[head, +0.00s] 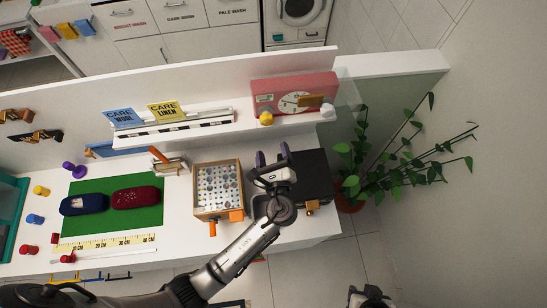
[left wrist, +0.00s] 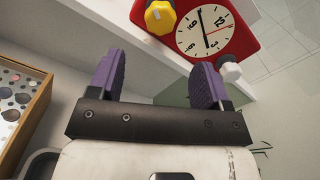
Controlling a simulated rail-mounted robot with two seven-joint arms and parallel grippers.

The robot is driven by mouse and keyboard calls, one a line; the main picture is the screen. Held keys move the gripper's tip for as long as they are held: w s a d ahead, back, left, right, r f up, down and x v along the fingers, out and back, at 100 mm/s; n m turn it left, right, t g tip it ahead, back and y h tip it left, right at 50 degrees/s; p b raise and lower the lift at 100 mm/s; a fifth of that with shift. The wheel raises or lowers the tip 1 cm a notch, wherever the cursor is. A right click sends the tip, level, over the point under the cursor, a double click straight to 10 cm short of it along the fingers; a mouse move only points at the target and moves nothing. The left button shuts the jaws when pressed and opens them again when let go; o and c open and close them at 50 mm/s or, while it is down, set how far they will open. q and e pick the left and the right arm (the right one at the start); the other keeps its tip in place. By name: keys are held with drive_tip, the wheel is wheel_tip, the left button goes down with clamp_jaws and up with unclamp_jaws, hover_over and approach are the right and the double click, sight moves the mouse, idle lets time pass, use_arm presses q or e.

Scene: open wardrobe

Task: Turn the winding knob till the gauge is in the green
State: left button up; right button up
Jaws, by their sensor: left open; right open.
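A red clock box (head: 318,88) stands on the shelf at upper right. Its white dial (left wrist: 206,33) has black hands. A yellow knob (head: 266,118) is on its front left; the knob also shows in the left wrist view (left wrist: 160,16). A white knob (head: 327,110) is at its right. My left gripper (head: 272,159) is open and empty, below and in front of the box, apart from both knobs. My right gripper (head: 370,296) is only partly in view at the bottom edge.
The shelf edge (head: 220,134) runs above my left gripper. A wooden tray of buttons (head: 241,180) and a dark box (head: 316,176) flank it on the counter. A leafy plant (head: 385,150) is at right. Blue and yellow care cards (head: 168,111) stand left on the shelf.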

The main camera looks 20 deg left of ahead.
use_arm(q)
drive_tip(key=shift+s+d, duration=0.3)
drive_tip(key=shift+s, duration=0.3)
idle(0.7)
